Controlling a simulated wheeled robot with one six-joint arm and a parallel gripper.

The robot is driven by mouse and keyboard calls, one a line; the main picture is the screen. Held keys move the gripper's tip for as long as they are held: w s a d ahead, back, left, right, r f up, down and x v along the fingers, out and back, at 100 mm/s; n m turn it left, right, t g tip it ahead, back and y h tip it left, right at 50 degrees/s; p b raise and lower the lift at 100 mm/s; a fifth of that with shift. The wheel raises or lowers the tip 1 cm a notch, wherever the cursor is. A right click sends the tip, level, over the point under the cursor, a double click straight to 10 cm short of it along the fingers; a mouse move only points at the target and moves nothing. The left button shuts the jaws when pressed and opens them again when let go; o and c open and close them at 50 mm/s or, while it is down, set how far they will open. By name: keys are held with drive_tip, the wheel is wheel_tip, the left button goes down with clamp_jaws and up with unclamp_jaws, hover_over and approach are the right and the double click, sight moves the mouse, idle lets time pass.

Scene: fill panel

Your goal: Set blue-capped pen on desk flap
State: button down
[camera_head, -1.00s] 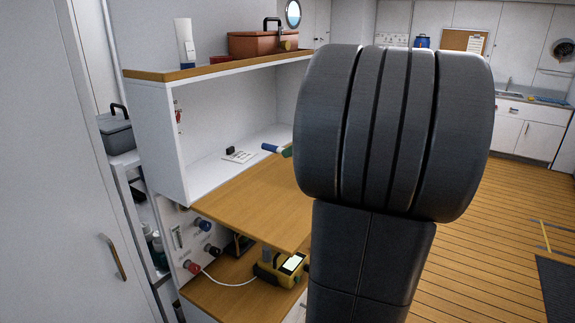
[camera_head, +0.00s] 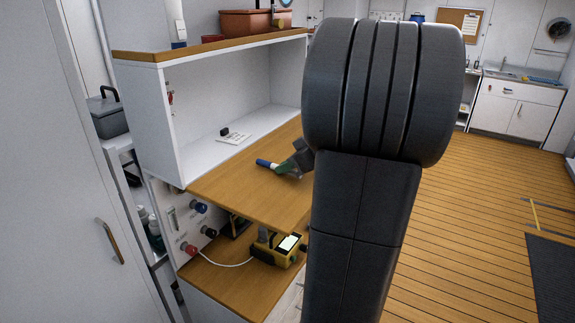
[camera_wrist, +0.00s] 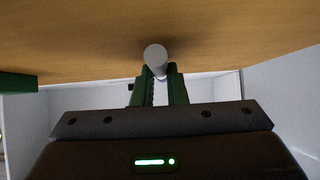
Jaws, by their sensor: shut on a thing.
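The desk flap (camera_head: 235,197) is a wooden board folded out level from the white wall cabinet, and its top is bare near the pen. My gripper (camera_head: 284,167) is shut on the blue-capped pen (camera_head: 265,162), low over the flap, with the blue end pointing left. I cannot tell whether the pen touches the wood. In the wrist view the green fingers of my gripper (camera_wrist: 158,76) pinch the pen, whose pale round end (camera_wrist: 155,54) faces the camera. The flap (camera_wrist: 80,35) fills the top of that view. My dark arm hides the right part of the flap.
A white card (camera_head: 236,138) and a small black object (camera_head: 224,132) lie in the cabinet behind the flap. Below stands a yellow-and-black device (camera_head: 276,250) with a white cable. A terracotta box (camera_head: 255,22) stands on the top shelf.

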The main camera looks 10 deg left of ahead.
drive_tip(key=shift+f, duration=0.4)
drive_tip(key=c, duration=1.5)
unclamp_jaws()
drive_tip(key=shift+d+f, duration=0.1)
drive_tip(key=shift+o, duration=0.2)
drive_tip(key=shift+f, duration=0.1)
drive_tip(key=shift+r, duration=0.4)
drive_tip(key=b+v, duration=0.1)
drive_tip(key=v, duration=1.1)
drive_tip(key=shift+r, duration=0.2)
drive_tip(key=shift+o, duration=0.5)
